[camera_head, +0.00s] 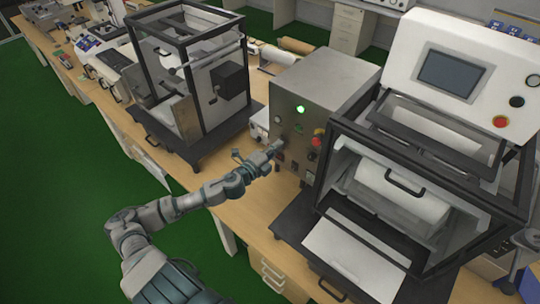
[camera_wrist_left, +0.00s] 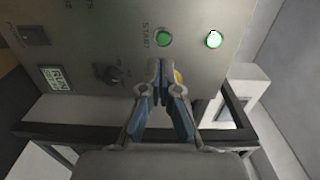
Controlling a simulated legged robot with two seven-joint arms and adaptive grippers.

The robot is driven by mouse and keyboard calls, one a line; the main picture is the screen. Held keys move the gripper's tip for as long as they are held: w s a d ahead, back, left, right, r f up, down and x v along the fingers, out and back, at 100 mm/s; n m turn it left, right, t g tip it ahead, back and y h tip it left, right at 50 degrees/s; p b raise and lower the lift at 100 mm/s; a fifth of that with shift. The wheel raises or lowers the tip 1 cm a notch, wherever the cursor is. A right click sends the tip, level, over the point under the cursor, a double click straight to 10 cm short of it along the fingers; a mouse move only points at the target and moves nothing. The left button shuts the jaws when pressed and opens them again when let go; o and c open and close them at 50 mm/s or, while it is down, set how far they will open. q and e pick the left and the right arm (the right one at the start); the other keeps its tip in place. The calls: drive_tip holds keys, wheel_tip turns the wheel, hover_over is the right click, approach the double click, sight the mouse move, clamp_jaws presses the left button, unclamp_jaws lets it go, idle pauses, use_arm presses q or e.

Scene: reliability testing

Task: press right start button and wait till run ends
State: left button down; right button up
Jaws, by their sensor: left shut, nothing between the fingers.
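A grey metal control box (camera_head: 325,85) stands mid-bench in the head view, with a lit green lamp (camera_head: 300,109) on its front. In the left wrist view the panel (camera_wrist_left: 100,25) fills the upper part, turned sideways. A green button (camera_wrist_left: 164,38) there is labelled START, with a brightly lit green lamp (camera_wrist_left: 214,40) to its right. My left gripper (camera_head: 277,146) is shut and empty in front of the panel. In the left wrist view its fingertips (camera_wrist_left: 160,68) appear just below the START button; contact cannot be told. My right gripper is not in view.
A black knob (camera_wrist_left: 112,75) and a small display reading RUN (camera_wrist_left: 57,79) are on the panel. Black-framed machines stand left (camera_head: 190,75) and right (camera_head: 440,130) of the box.

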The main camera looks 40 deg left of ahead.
use_arm(q)
drive_tip(key=s, duration=0.4)
drive_tip(key=shift+s+r+b, duration=0.1)
drive_tip(key=shift+r+b, duration=0.1)
drive_tip(key=shift+b, duration=0.1)
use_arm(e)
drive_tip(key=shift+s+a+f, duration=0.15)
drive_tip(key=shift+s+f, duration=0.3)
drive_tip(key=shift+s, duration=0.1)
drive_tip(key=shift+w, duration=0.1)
use_arm(q)
drive_tip(key=shift+a, duration=0.2)
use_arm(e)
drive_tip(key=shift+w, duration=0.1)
